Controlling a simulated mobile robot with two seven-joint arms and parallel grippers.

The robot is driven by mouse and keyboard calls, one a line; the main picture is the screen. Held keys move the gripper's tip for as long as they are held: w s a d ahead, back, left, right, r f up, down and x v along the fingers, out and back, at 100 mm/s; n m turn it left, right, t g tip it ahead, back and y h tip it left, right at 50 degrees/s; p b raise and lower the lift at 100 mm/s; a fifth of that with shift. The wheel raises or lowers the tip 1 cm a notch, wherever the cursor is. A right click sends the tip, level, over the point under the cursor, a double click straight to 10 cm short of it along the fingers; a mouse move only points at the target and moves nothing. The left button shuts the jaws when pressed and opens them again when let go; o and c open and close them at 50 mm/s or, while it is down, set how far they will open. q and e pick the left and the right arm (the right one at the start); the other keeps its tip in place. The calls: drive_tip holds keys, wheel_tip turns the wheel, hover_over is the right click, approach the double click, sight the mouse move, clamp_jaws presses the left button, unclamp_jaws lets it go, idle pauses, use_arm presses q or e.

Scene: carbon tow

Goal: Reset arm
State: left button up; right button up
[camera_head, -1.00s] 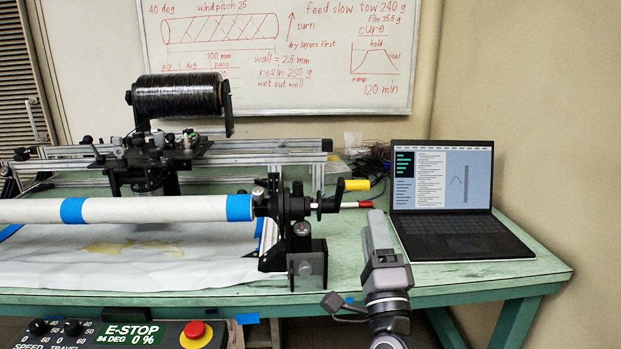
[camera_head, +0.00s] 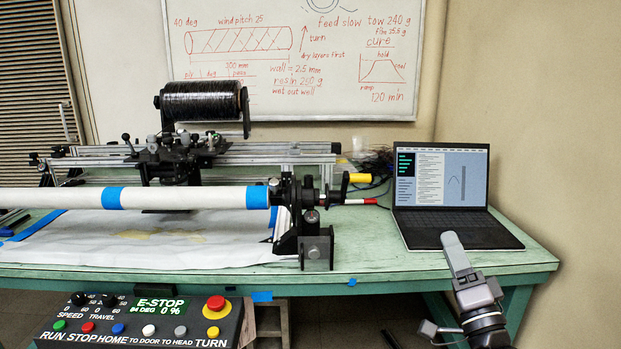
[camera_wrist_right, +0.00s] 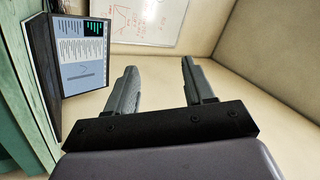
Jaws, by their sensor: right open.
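My right gripper (camera_head: 455,250) is at the lower right of the head view, in front of the table's right part and the laptop's front edge. In the right wrist view its two fingers (camera_wrist_right: 158,85) stand wide apart with nothing between them, facing the wall. My left gripper is not in view. The winding machine holds a white tube (camera_head: 190,197) with blue tape bands, lying level. A spool of black tow (camera_head: 200,101) sits on the carriage above and behind the tube.
An open laptop (camera_head: 460,234) stands on the green table (camera_head: 375,262) at the right; it also shows in the right wrist view (camera_wrist_right: 82,50). A control box (camera_head: 140,318) with a red E-stop button is at the lower left. A whiteboard (camera_head: 340,100) hangs behind.

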drive_tip(key=d+n+y, duration=0.1)
drive_tip(key=d+n, duration=0.3)
drive_tip(key=d, duration=0.3)
drive_tip(key=s+a+f+n+g, duration=0.2)
drive_tip(key=s+f+n+g, duration=0.3)
drive_tip(key=f, duration=0.5)
drive_tip(key=s+a+f+n+g, duration=0.2)
drive_tip(key=s+f+n+g, duration=0.1)
drive_tip(key=s+f, duration=0.55)
drive_tip(key=s+f+n+g+h, duration=0.2)
drive_tip(key=s+f+n+g, duration=0.4)
drive_tip(key=s+f, duration=0.85)
drive_tip(key=s+a+r+m, duration=0.1)
drive_tip(key=a+r+m, duration=0.1)
drive_tip(key=a+m, duration=0.5)
wheel_tip(320, 180, up, 8)
drive_tip(key=a+n+p, duration=0.1)
drive_tip(key=n+p, duration=0.1)
drive_tip(key=p, duration=0.7)
drive_tip(key=shift+s+f+t+p, duration=0.25)
drive_tip(key=shift+s+t+p, duration=0.1)
drive_tip(key=shift+t+p, duration=0.05)
